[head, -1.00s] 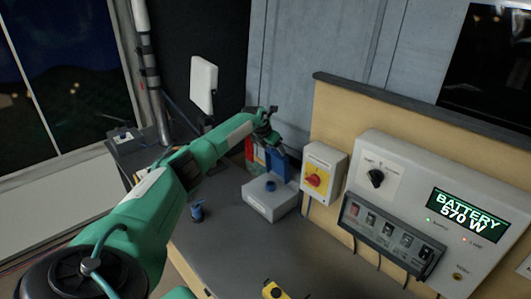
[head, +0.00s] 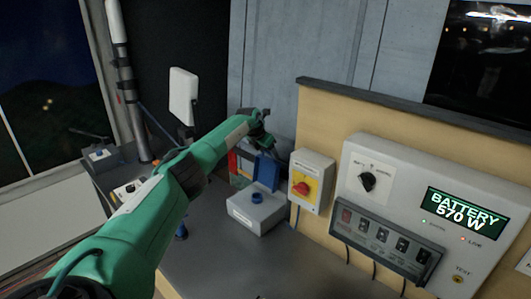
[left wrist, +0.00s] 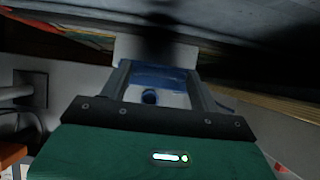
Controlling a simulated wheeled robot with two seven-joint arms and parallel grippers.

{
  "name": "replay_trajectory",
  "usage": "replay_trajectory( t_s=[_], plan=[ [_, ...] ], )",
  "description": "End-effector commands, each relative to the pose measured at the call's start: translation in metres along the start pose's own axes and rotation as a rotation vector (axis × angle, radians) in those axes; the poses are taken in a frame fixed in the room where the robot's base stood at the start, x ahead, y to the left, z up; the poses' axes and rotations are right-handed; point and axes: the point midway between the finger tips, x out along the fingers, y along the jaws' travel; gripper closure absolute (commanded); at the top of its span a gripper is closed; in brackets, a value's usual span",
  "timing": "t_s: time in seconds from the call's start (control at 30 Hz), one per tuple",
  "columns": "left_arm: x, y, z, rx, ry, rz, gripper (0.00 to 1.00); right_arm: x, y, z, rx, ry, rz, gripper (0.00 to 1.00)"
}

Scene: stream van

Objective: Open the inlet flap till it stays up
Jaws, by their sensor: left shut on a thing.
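The inlet is a pale grey box (head: 250,216) on the dark worktop, with a round blue socket (head: 257,197) on its top. Its blue flap (head: 266,172) stands raised at the back of the box. My left gripper (head: 264,145) is at the flap's upper edge, with its arm reaching in from the left. In the left wrist view the blue flap (left wrist: 152,76) lies between the two fingers, and the blue socket (left wrist: 150,97) shows nearer. The gripper is shut on the flap; the exact contact is small and dark. My right gripper is not in view.
A yellow switch box with a red knob (head: 301,188) hangs on the panel just right of the inlet. The battery unit (head: 385,185) and a switch strip (head: 383,243) are further right. A red object (head: 232,160) stands behind the inlet. The front worktop is clear.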

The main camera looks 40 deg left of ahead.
Motion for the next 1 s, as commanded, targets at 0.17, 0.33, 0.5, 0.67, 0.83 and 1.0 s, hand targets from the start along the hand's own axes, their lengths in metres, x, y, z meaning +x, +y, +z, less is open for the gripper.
replay_trajectory(
  t_s=[0.17, 0.33, 0.5, 0.67, 0.83, 1.0],
  plan=[
    [-0.004, -0.004, 0.009, 0.003, -0.023, -0.005, 0.79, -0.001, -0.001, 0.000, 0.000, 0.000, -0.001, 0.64],
    [-0.003, -0.003, 0.007, 0.002, -0.017, -0.003, 0.27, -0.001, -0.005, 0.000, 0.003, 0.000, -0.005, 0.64],
    [-0.003, -0.002, 0.005, 0.001, -0.013, -0.001, 0.27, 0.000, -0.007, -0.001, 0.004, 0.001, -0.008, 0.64],
    [-0.005, 0.000, 0.004, 0.000, -0.011, 0.000, 0.27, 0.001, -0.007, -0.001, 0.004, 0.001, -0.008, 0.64],
    [-0.018, 0.000, 0.004, 0.002, -0.011, 0.000, 0.27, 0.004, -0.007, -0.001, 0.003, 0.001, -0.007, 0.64],
    [-0.041, -0.001, 0.004, 0.004, -0.013, 0.000, 0.27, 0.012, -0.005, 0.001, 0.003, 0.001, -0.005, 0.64]
  ],
)
